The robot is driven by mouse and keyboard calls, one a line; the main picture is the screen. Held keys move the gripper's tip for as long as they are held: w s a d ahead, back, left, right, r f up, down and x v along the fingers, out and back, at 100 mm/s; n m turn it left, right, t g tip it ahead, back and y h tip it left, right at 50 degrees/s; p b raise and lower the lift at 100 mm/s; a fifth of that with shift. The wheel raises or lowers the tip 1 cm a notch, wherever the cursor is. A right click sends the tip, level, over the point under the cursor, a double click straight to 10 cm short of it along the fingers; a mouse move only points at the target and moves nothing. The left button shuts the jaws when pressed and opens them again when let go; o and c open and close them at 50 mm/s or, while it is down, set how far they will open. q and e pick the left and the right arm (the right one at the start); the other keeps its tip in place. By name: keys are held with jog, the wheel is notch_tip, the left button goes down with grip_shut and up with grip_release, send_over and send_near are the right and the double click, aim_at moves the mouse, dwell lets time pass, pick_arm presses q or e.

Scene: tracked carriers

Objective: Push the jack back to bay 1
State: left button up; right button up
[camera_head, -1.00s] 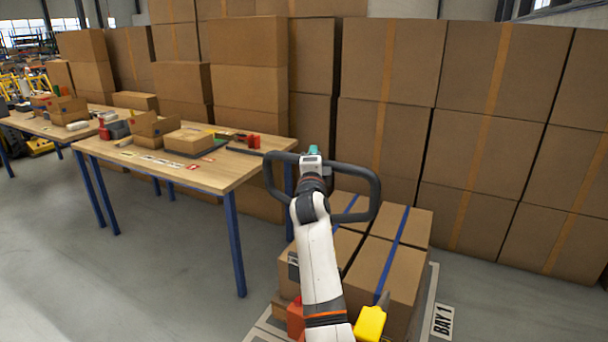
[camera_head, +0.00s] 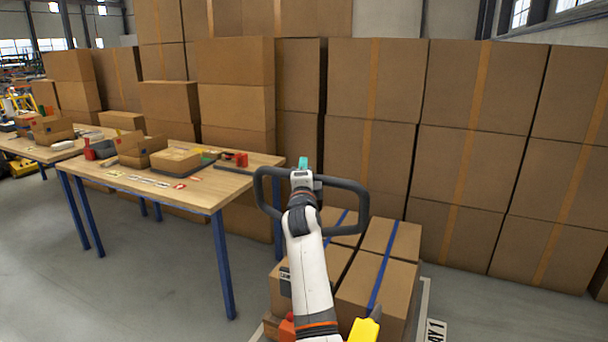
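The jack shows mainly as a black loop handle (camera_head: 361,203), upright in the middle of the view. One arm of mine, white, reaches up from the bottom centre, which I take as my right. Its gripper (camera_head: 302,178) is at the middle of the handle's top bar and looks shut on it, with a small teal piece above. Behind the arm, strapped cartons (camera_head: 378,283) stand low over the floor. An orange-red part (camera_head: 286,330) and a yellow part (camera_head: 364,331) show near the bottom. The bay 1 label (camera_head: 436,331) lies right of the cartons, partly cut off. My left gripper is out of view.
A wooden table (camera_head: 213,194) with blue legs stands close on the left, bearing open boxes and small items. Another table (camera_head: 28,150) is farther left. A tall wall of stacked cartons (camera_head: 465,165) closes off the back and right. Grey floor is clear at lower left.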

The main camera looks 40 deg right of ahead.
jog(key=shift+a, duration=0.1)
jog(key=b+v, duration=0.2)
jog(key=v, duration=1)
